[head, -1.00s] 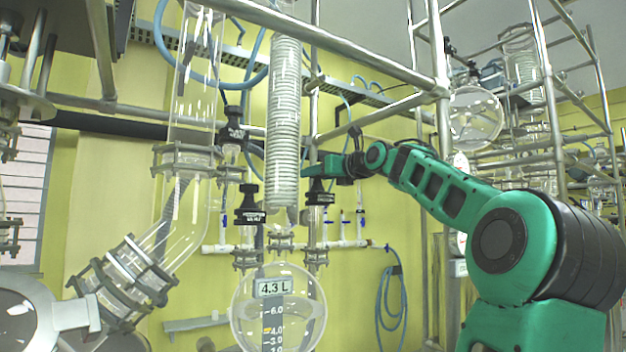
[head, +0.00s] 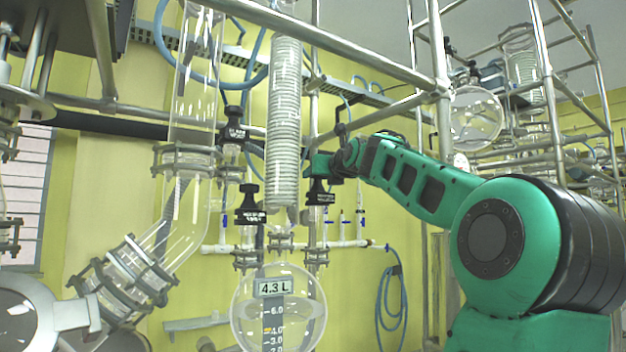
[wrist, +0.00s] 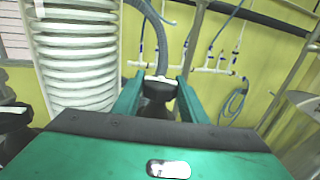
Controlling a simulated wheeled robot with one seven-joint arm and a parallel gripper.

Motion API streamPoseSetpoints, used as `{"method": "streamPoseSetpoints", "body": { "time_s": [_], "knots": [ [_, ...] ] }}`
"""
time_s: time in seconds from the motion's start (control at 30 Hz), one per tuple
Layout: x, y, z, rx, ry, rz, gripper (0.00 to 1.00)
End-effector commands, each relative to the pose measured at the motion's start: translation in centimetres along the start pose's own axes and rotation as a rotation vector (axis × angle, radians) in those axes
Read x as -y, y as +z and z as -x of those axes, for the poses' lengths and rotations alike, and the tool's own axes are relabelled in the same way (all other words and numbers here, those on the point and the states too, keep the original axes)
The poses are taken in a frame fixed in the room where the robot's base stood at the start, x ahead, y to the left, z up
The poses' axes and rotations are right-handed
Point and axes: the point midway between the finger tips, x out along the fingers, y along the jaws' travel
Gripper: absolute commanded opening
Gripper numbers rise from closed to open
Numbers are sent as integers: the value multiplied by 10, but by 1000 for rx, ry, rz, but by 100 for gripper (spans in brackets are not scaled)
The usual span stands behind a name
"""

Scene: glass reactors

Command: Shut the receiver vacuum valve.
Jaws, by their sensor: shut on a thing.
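A black-topped valve (head: 320,197) with a small pale label stands on the right neck of the glass receiver flask (head: 252,322), which is marked 4.3 L. My gripper (head: 318,176) is at the top of this valve, coming from the right. In the wrist view my two green fingers (wrist: 157,98) are closed on both sides of the valve's black knob (wrist: 156,88). The label is too small to read, and the fingers hide part of the knob. A similar black valve (head: 250,217) stands on the flask's left neck, apart from my gripper.
A coiled glass condenser (head: 284,115) hangs just left of my gripper and fills the left of the wrist view (wrist: 75,55). Another black valve (head: 233,130) is further up left. Metal frame bars (head: 441,110) stand around my arm. A white pipe with blue taps (head: 345,243) runs behind.

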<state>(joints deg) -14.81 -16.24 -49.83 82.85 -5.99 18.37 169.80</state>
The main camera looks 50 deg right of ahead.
Motion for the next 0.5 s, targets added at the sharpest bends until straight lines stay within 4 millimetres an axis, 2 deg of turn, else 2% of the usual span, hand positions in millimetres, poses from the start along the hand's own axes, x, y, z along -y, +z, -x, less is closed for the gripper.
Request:
{"method": "streamPoseSetpoints", "body": {
  "time_s": [0.5],
  "knots": [
    [2,-1,0,-1,-322,0,19]
  ]
}}
